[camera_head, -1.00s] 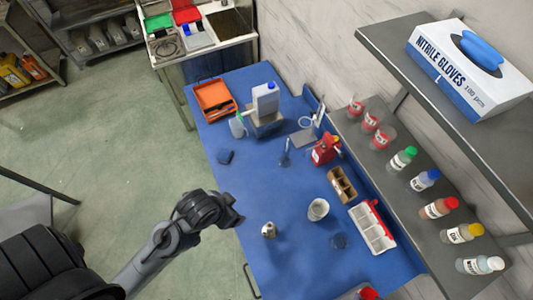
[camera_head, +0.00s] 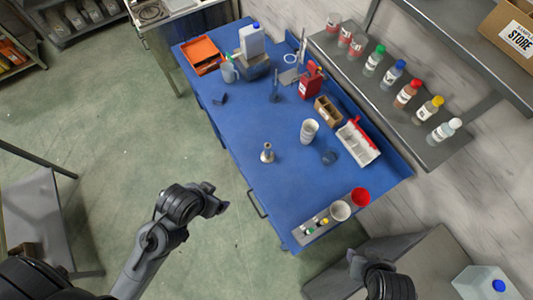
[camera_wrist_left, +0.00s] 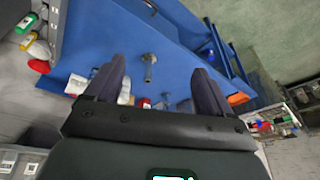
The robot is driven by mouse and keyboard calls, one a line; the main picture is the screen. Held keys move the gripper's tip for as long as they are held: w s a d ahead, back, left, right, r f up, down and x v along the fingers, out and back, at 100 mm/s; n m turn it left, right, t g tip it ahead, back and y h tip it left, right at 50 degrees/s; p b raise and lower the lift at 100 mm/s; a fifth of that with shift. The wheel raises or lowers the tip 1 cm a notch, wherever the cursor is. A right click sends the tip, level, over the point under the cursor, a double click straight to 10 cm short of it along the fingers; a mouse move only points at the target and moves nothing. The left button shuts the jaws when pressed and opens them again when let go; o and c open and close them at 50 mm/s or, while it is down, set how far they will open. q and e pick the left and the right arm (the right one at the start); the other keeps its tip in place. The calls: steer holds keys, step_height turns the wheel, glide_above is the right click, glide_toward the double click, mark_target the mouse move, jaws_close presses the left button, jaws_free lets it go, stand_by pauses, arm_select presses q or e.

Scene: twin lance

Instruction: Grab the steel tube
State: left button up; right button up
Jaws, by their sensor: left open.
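The steel tube (camera_head: 267,153) is a short metal cylinder with a wider foot. It stands upright on the blue bench top, near its left edge. In the left wrist view the tube (camera_wrist_left: 149,66) shows between the two fingers, some distance beyond them and not touching. My left gripper (camera_head: 222,206) hangs over the floor beside the bench, below and left of the tube in the head view. In the wrist view the left gripper (camera_wrist_left: 159,67) has its fingers wide apart and empty. My right gripper (camera_head: 355,261) is at the bottom right; its jaws cannot be made out.
White cups (camera_head: 309,131) stand right of the tube, near a clear beaker (camera_head: 329,156) and a white tray (camera_head: 358,143). A red cup (camera_head: 359,198) and a small rack (camera_head: 314,226) are at the near edge. Bench around the tube is clear. A bottle shelf (camera_head: 425,145) runs along the wall.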

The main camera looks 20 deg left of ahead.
arm_select(q)
steer(key=shift+s+d+f, duration=0.1)
steer(key=shift+s, duration=0.1)
steer(key=shift+d, duration=0.15)
steer(key=c, duration=0.4)
steer(key=shift+c, duration=0.2)
